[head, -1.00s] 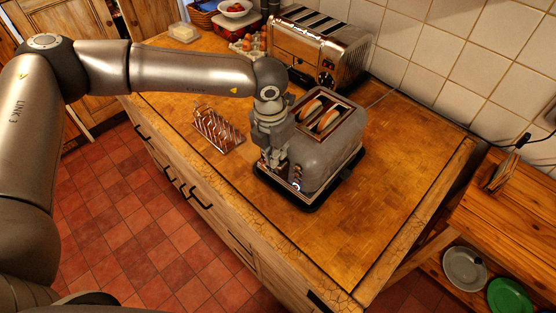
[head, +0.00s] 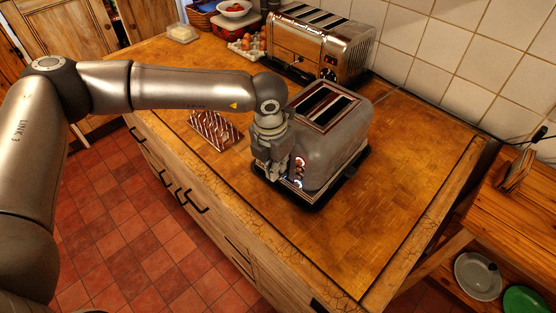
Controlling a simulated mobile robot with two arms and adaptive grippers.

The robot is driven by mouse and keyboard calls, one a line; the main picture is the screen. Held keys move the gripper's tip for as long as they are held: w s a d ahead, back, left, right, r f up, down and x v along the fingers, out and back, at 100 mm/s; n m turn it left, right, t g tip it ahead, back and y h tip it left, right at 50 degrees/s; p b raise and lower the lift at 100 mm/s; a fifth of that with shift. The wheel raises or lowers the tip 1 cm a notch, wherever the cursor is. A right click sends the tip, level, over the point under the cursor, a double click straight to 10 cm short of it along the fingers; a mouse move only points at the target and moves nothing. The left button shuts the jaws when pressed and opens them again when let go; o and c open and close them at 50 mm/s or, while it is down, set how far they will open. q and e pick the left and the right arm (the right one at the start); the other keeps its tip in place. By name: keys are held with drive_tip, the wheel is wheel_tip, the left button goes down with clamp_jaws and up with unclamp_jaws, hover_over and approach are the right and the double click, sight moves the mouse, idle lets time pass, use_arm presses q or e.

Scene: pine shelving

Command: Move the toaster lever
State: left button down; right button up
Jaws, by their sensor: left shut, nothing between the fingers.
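The grey two-slot toaster (head: 335,135) stands on a dark base tray on the wooden counter, its slots dark with no bread showing above them. Lit buttons show on its front end, low down. My left gripper (head: 273,177) is shut and points down in front of that end, close against it. The lever is hidden behind my gripper, so I cannot tell whether the fingers touch it. My right gripper is not in view.
A large chrome toaster (head: 318,48) stands behind, against the tiled wall. An egg carton (head: 246,45) and a bowl (head: 235,9) are at the back. The counter right of the grey toaster is clear.

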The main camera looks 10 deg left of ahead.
use_arm(q)
drive_tip(key=s, duration=0.1)
drive_tip(key=s+a+r, duration=0.1)
drive_tip(key=shift+s+a+b, duration=0.3)
drive_tip(key=shift+s, duration=0.05)
wheel_tip(320, 180, up, 12)
drive_tip(key=s, duration=0.1)
drive_tip(key=shift+a, duration=0.25)
drive_tip(key=shift+d, duration=0.1)
idle(0.6)
